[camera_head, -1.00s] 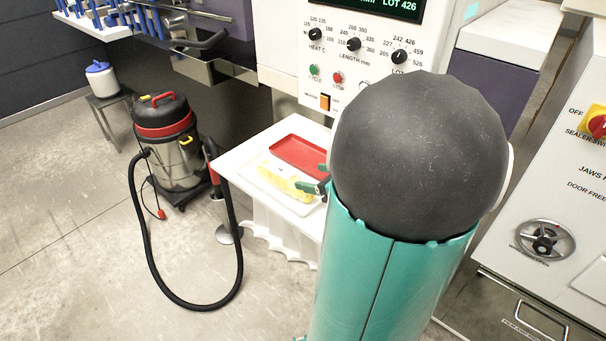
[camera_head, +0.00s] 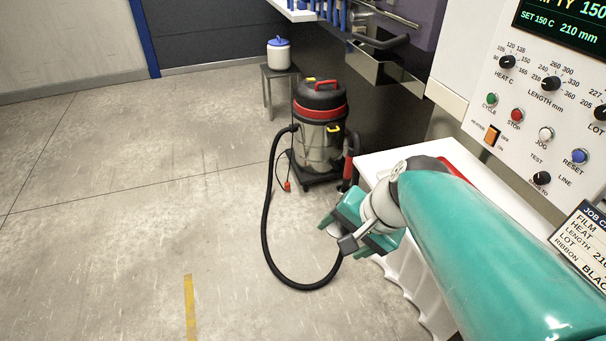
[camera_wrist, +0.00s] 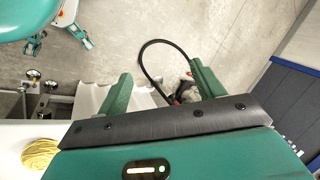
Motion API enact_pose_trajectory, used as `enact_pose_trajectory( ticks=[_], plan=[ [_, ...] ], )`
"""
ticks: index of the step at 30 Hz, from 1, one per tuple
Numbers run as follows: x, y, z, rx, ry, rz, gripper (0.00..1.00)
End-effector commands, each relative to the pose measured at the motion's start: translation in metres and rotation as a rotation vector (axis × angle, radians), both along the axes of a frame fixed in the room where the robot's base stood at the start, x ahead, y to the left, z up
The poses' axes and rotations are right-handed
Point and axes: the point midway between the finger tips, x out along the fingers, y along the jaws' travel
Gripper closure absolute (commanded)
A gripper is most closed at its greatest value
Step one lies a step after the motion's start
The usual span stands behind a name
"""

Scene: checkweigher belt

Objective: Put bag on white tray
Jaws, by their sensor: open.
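My gripper (camera_wrist: 160,70) is open and empty in the wrist view, its two green fingers wide apart with floor and the vacuum hose showing beyond. In the head view my gripper (camera_head: 349,226) hangs in front of the white table's left edge, over the floor side. A round yellow patch (camera_wrist: 40,153), perhaps the bag's contents, shows on a white surface at the lower left of the wrist view, beside the gripper. The white tray cannot be made out now; my arm hides most of the tabletop in the head view.
The white table (camera_head: 385,160) stands under the machine's control panel (camera_head: 540,100). A strip of red tray (camera_head: 456,170) shows behind my arm. A vacuum cleaner (camera_head: 320,130) with a black hose stands left of the table. The floor at left is clear.

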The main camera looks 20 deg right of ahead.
Motion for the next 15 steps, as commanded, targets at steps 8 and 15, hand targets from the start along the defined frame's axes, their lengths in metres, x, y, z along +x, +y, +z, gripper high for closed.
enact_pose_trajectory(
  ticks=[8, 15],
  plan=[
    [-0.024, 0.032, 0.034, -0.517, -0.174, 0.601, 0.33],
    [-0.027, 0.034, 0.041, -0.613, -0.206, 0.696, 0.33]
  ],
)
